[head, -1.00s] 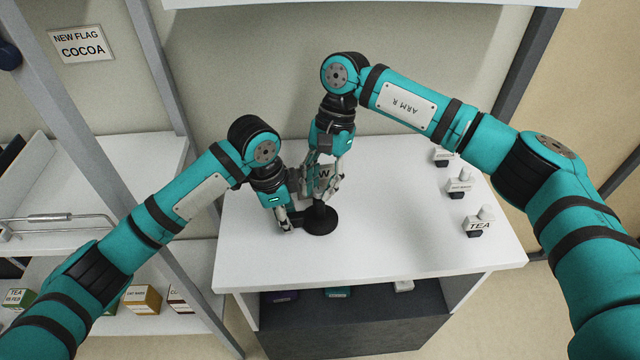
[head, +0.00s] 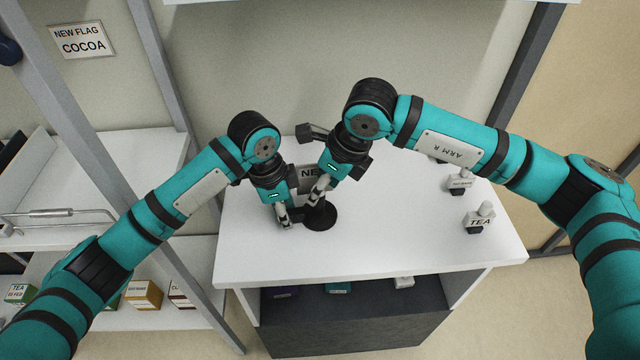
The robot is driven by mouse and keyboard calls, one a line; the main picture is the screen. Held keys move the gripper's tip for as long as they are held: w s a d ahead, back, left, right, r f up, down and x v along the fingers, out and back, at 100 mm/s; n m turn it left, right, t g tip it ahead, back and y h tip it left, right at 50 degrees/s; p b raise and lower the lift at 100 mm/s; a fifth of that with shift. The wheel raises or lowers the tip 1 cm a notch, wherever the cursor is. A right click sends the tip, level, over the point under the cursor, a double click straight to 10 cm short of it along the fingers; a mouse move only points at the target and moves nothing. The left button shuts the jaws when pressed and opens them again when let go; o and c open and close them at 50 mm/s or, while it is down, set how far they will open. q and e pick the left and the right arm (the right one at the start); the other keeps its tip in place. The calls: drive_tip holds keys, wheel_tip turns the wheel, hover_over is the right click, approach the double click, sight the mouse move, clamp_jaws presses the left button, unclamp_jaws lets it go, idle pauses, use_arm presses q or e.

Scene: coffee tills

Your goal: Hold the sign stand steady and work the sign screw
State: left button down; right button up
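The sign stand has a round black base (head: 321,217) on the white counter, left of its middle. Its grey sign plate (head: 311,173) stands above the base, with the letters "NE" showing and the rest hidden behind my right gripper. My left gripper (head: 290,217) is low at the left side of the stand, fingers pointing down beside the base. My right gripper (head: 317,192) is in front of the sign plate, fingers slanting down and left toward the stand's post. The post and the screw are hidden by the grippers, so I cannot tell whether either is shut on them.
Small flag holders stand at the counter's right, one marked TEA (head: 479,222) and another (head: 460,183) behind it. The counter (head: 400,245) is clear in front. A metal upright (head: 95,150) and side shelf with boxes (head: 143,295) lie left. A COCOA notice (head: 82,42) hangs on the wall.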

use_arm(q)
drive_tip(key=shift+d, duration=0.1)
use_arm(e)
drive_tip(key=shift+r, duration=0.1)
drive_tip(key=v, duration=1.1)
drive_tip(key=shift+d+r, duration=0.15)
drive_tip(key=shift+r, duration=0.2)
drive_tip(key=shift+s, duration=0.1)
use_arm(q)
drive_tip(key=c, duration=1)
unclamp_jaws()
drive_tip(key=shift+c, duration=0.2)
wheel_tip(320, 180, up, 12)
drive_tip(key=a, duration=0.1)
drive_tip(key=shift+s+a, duration=0.15)
drive_tip(key=shift+a, duration=0.2)
